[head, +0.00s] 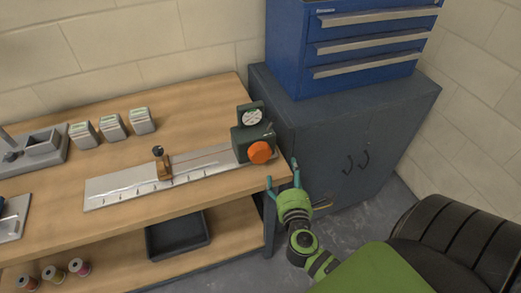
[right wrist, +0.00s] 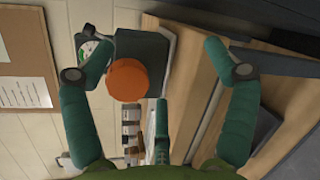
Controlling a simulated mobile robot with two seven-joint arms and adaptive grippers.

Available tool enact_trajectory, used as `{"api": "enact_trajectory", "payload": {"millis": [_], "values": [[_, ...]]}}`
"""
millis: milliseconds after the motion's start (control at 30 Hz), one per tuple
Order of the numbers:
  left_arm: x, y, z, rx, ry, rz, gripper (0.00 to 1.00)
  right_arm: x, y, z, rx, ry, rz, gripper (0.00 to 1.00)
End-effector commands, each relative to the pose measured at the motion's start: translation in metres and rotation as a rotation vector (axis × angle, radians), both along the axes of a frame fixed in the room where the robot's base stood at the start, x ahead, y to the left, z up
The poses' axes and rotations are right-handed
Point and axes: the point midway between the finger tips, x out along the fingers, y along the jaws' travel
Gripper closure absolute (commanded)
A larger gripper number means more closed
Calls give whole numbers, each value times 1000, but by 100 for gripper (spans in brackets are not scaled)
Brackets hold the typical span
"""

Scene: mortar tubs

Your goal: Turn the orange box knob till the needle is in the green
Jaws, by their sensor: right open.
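The orange knob (head: 260,152) is on the front of a dark green box (head: 239,143) at the right end of the workbench. A round pale dial (head: 252,117) stands on top of the box; its needle is too small to read. My right gripper (head: 283,178) is open and empty, just off the bench's right end, to the right of the knob and apart from it. In the right wrist view the knob (right wrist: 128,80) shows between the spread fingers, left of centre, with the dial (right wrist: 95,54) partly hidden by a finger. My left gripper is not in view.
A metal scale plate (head: 110,190) with a small brass-coloured post (head: 163,168) lies left of the box, and a thin line runs between post and box. The bench's edge and a dark cabinet (head: 335,130) are close to my right gripper. Several small boxes stand at the back.

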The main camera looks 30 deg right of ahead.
Motion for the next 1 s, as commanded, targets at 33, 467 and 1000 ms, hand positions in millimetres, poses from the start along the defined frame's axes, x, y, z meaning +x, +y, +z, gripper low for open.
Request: {"api": "enact_trajectory", "payload": {"millis": [33,467,1000], "values": [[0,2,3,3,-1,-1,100,2,-1,25,-88,-22,15,13],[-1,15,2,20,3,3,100,29,37,23,-768,134,322,13],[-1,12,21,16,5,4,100,93,25,22,-808,145,343,13]]}}
